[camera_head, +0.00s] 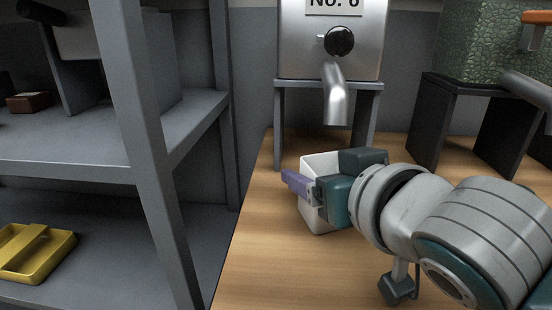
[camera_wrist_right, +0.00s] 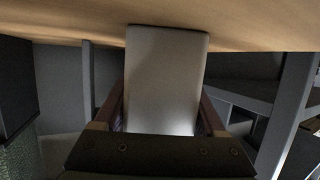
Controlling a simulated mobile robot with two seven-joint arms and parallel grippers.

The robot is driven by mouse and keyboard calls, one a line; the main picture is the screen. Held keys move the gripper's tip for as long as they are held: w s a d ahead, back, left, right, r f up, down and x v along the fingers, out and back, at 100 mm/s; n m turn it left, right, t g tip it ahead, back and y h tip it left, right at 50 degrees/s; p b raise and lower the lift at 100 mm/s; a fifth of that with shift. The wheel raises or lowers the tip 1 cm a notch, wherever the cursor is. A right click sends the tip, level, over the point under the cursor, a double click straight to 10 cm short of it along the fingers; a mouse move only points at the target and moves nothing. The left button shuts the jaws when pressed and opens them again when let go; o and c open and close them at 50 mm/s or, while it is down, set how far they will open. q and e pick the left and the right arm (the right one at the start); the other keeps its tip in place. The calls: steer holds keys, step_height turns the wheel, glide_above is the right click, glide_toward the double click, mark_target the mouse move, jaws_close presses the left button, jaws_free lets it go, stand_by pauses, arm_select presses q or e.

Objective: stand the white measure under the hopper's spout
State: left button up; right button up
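The white measure (camera_head: 318,221) is upright on or just above the wooden table, in front of the hopper's stand. The hopper's metal spout (camera_head: 336,100) hangs behind and above it. My right gripper (camera_head: 318,192) reaches in from the right with its fingers on either side of the measure, and a purple finger lies along the near left side. In the right wrist view the measure (camera_wrist_right: 165,80) fills the gap between the fingers (camera_wrist_right: 163,112), which appear to touch both sides. The measure's right part is hidden by the gripper in the head view. My left gripper is out of view.
The hopper marked "No. 6" (camera_head: 300,45) rests on a grey stand (camera_head: 281,110). A green speckled machine (camera_head: 480,50) on a dark stand is at the right. A grey shelf (camera_head: 150,150) with a yellow tray (camera_head: 62,245) is at the left. The table's front left (camera_head: 260,265) is clear.

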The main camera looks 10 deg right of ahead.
steer(key=o, duration=0.4)
steer(key=shift+r, duration=0.15)
steer(key=p+v, duration=0.2)
steer(key=v, duration=0.9)
steer(key=shift+p, duration=0.3)
steer(key=shift+s+d+r, duration=0.1)
steer(key=shift+s+r, duration=0.1)
steer(key=shift+s, duration=0.25)
